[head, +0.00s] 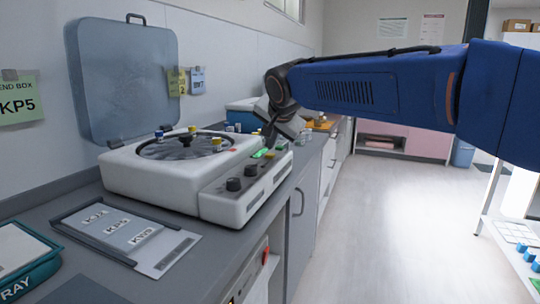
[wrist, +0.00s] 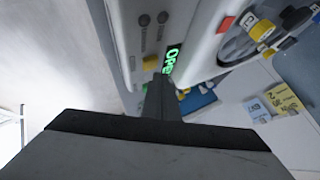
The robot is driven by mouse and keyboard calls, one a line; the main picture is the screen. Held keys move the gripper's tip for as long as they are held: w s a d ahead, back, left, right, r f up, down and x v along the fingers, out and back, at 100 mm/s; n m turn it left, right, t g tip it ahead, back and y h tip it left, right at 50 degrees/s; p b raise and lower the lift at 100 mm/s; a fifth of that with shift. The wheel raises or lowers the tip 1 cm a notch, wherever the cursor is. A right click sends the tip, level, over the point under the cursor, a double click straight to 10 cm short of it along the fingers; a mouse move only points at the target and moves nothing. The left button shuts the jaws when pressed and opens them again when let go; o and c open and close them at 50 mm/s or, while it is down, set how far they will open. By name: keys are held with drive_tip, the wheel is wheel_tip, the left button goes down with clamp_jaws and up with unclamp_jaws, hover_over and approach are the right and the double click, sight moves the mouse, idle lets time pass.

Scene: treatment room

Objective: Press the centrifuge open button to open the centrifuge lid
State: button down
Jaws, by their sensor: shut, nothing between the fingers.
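The white centrifuge (head: 150,182) stands on the counter at left. My gripper (head: 271,138) is shut and empty, pointing down at the panel's far end beside the green button.
Dark knobs (head: 234,184) sit on the same panel. A label tray (head: 125,238) lies in front of the centrifuge, and a teal tray (head: 28,262) is at the lower left. A blue-and-white box (head: 243,106) stands beyond. The floor (head: 380,220) to the right is clear.

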sight(271, 155)
drive_tip(key=shift+r, duration=0.1)
drive_tip(key=shift+r, duration=2.5)
drive_tip(key=s+d+f+n+g+h, duration=0.1)
drive_tip(key=s+d+f, duration=0.6)
drive_tip(key=d, duration=0.4)
drive_tip(key=s+d+f+n+g+h, duration=0.15)
drive_tip(key=s+d+f, duration=0.35)
drive_tip(key=s+d, duration=0.55)
drive_tip(key=s+d+f+n, duration=0.1)
drive_tip(key=s+d+f, duration=0.4)
drive_tip(key=s+f, duration=0.4)
drive_tip(key=s+d+f+n+g, duration=0.1)
drive_tip(key=s+d+f, duration=0.4)
drive_tip(key=s+f, duration=0.5)
drive_tip(key=shift+s+d+f+n, duration=0.3)
drive_tip(key=shift+s+n, duration=0.35)
drive_tip(key=shift+s, duration=0.35)
